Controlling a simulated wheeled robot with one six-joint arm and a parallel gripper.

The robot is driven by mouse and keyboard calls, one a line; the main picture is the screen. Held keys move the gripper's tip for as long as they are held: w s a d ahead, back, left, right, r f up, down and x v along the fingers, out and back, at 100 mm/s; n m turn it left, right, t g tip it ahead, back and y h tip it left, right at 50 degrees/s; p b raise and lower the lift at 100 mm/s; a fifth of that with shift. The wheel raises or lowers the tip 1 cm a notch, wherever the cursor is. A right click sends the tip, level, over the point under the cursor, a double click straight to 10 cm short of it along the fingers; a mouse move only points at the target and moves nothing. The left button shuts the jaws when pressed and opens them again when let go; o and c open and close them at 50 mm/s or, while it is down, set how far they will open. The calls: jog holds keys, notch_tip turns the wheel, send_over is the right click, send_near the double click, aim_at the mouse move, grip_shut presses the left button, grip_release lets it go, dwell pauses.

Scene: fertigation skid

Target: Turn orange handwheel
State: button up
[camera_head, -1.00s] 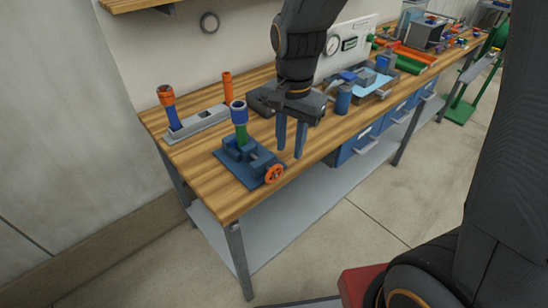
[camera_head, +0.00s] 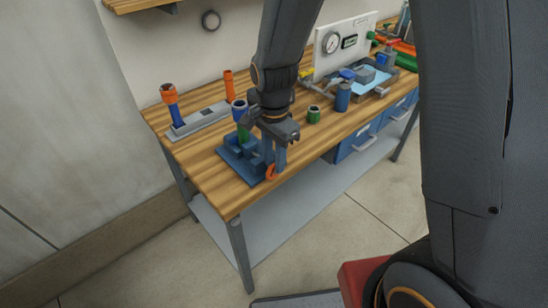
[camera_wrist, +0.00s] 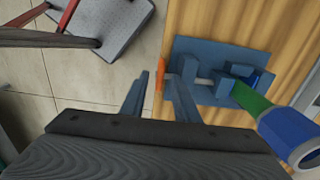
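The orange handwheel (camera_head: 271,173) sits on the front side of a blue vise-like fixture (camera_head: 238,163) near the front edge of the wooden bench. In the wrist view the handwheel (camera_wrist: 160,76) is seen edge-on, on a short shaft from the fixture (camera_wrist: 205,52). My gripper (camera_head: 275,164) points down over the handwheel. In the wrist view its fingers stand apart, one on each side of the wheel's rim, with gaps; I cannot tell whether either touches it. A green and blue upright part (camera_wrist: 280,125) stands in the fixture. My gripper partly hides the wheel in the head view.
A grey block (camera_head: 200,120) with a blue and orange post stands behind the fixture. A green cup (camera_head: 313,115) and a blue cylinder (camera_head: 342,97) stand to the right on the bench. A gauge panel (camera_head: 345,45) is further back. The bench's left front corner is clear.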

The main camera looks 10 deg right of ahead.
jog(key=shift+f, duration=0.2)
grip_shut()
